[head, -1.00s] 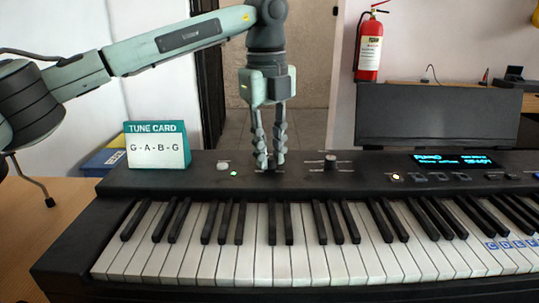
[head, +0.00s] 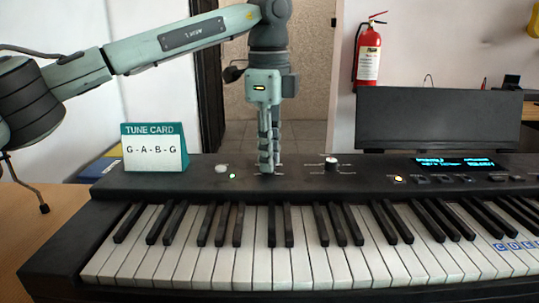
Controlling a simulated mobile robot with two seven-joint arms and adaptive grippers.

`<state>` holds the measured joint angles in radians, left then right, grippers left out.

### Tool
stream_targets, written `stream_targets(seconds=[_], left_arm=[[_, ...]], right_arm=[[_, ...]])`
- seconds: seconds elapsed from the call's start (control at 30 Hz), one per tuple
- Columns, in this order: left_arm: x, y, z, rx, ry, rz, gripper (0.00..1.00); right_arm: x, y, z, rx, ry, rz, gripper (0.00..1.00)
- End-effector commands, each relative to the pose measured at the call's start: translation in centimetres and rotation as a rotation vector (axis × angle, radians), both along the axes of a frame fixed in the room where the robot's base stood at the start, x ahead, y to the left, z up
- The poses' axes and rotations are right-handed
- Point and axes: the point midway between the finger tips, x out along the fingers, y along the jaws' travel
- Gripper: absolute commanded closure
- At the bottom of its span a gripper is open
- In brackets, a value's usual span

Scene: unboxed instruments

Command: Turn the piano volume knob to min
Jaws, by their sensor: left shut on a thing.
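The black digital piano (head: 110,182) stands across the view with its keys toward me. My left gripper (head: 267,167) points straight down onto the piano's top panel, left of the middle, its fingers seen nearly edge-on. It is shut on a small knob at the panel, which the fingers hide; I take this to be the volume knob, but its marking is too small to read. A second knob (head: 331,164), dark with a pale top, stands free to the right. My right gripper is not in view.
A tune card (head: 155,150) reading G-A-B-G stands on the piano's left end. A green light (head: 232,176) and a pale round button (head: 222,168) lie left of my gripper. A lit display (head: 455,162) is on the right. A dark music rest (head: 435,118) rises behind.

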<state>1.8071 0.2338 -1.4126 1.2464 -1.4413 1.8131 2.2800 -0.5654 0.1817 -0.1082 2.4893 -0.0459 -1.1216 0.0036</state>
Motion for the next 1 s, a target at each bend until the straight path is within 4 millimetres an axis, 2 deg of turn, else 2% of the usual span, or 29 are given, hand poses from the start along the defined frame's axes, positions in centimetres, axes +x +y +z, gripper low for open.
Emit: stream_targets(seconds=[0.47,0.5,0.67,1.0], left_arm=[[0.02,-0.05,0.09,-0.002,-0.001,0.017,1.0],[0.02,-0.05,0.09,-0.002,-0.001,0.017,0.79],[0.02,-0.04,0.06,-0.001,-0.001,0.016,0.59],[0.01,-0.03,0.33,-0.001,-0.001,0.016,0.59]], right_arm=[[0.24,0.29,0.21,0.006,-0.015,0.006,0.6],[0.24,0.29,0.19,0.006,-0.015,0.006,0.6],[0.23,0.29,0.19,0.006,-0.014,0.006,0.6],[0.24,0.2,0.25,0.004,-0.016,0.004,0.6]])
